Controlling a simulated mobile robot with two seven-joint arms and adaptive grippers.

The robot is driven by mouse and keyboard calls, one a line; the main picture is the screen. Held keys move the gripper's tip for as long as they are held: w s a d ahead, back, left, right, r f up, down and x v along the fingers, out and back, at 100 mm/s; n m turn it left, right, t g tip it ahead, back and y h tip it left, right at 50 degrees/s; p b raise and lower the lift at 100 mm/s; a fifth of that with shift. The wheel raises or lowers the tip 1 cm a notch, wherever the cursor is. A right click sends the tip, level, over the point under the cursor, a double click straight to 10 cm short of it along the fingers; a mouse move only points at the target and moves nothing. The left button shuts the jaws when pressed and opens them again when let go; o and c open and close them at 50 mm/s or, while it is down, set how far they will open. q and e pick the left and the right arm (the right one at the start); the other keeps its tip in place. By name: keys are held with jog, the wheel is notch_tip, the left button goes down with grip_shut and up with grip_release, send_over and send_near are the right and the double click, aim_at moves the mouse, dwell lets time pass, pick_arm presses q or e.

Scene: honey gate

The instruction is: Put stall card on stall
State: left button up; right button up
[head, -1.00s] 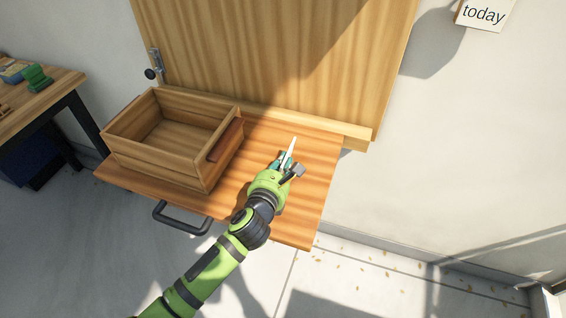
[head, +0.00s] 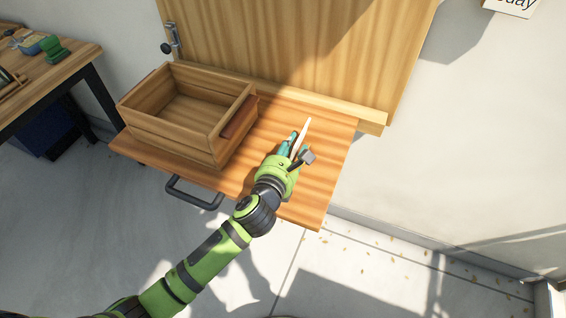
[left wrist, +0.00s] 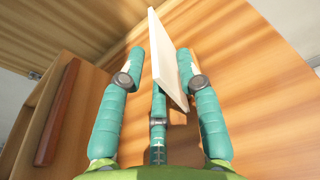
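The stall is a wooden shelf (head: 335,150) below an upright wooden panel (head: 300,50). My left gripper (head: 297,147) is over the right part of the shelf, to the right of the crate. Its teal fingers are closed around a thin pale card, the stall card (head: 306,131), seen nearly edge-on and pointing toward the panel. In the left wrist view the card (left wrist: 167,62) stands between the two side fingers (left wrist: 160,65). I cannot tell whether its lower edge touches the shelf. Its face is not readable. My right gripper is out of view.
An open wooden crate (head: 165,139) with a red-brown strip on its right side fills the shelf's left part. A dark handle (head: 195,193) sticks out in front. A workbench (head: 60,72) stands at left. A sign (head: 512,6) hangs on the wall.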

pick_arm(q)
jog(key=v, duration=0.8)
jog(key=shift+s, duration=0.25)
jog(key=shift+s+a+r, duration=0.2)
jog(key=shift+s+a, duration=0.05)
jog(key=shift+s, duration=0.25)
